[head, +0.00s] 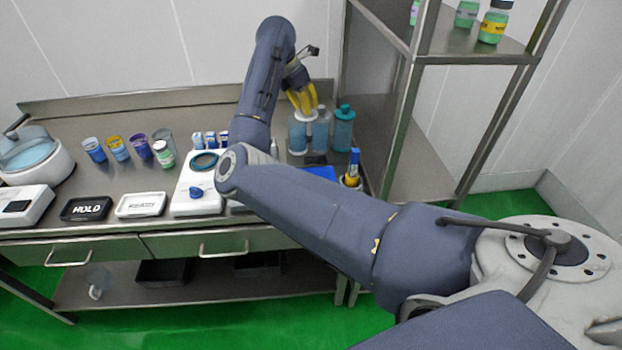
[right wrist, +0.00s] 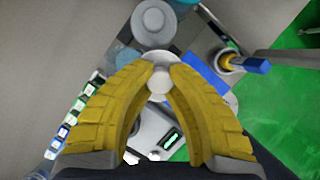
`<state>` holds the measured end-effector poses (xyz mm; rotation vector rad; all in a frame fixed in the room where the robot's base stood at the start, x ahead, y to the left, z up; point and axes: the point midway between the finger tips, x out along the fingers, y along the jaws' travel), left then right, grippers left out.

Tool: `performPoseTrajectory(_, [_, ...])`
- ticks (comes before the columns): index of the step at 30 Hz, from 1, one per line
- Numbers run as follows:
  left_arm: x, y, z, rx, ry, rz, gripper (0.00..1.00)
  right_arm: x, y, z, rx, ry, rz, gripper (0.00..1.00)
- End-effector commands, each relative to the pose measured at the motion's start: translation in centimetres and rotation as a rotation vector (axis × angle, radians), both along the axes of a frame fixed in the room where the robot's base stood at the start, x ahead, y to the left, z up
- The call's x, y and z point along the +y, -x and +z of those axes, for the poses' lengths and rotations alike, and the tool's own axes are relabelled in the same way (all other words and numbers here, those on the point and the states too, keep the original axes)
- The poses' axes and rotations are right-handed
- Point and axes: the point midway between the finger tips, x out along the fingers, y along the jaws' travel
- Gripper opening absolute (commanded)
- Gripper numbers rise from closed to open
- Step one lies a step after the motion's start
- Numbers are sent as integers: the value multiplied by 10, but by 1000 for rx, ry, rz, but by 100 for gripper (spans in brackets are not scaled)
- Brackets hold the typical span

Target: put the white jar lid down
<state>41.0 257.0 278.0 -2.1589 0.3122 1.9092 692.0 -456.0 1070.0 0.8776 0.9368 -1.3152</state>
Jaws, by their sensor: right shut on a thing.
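The white jar lid (head: 304,117) is pinched between the yellow fingertips of my right gripper (head: 303,98), at the back right of the steel bench. In the right wrist view the lid (right wrist: 160,82) sits between the tips of my right gripper (right wrist: 159,66), its edges partly covered by the fingers. In the head view the lid shows just over a blue jar (head: 297,138); I cannot tell whether it touches it. My left gripper is not in view.
A clear grey-topped jar (head: 321,135) and a teal jar (head: 344,130) stand close to the right of the lid. A blue-and-yellow tool (head: 352,165) stands at the bench's right edge. A white station (head: 196,205), ready tray (head: 141,204) and hold tray (head: 86,208) lie left. A shelf rack rises right.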

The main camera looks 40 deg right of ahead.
Motion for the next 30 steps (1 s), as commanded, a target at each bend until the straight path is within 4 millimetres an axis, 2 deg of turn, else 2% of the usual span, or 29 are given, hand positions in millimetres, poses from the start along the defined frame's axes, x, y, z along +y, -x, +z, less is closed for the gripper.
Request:
performPoseTrajectory(1, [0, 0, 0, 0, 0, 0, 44, 3, 11, -12, 1, 3, -7, 0])
performPoseTrajectory(6, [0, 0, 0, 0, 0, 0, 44, 15, 46, -41, 1, 3, -10, 0])
performPoseTrajectory(15, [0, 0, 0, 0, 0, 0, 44, 43, 93, -75, 0, 2, 24, 0])
performPoseTrajectory(23, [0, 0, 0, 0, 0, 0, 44, 58, 113, -88, 0, 3, 50, 0])
performPoseTrajectory(30, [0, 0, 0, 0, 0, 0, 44, 59, 117, -118, 3, 4, 56, 0])
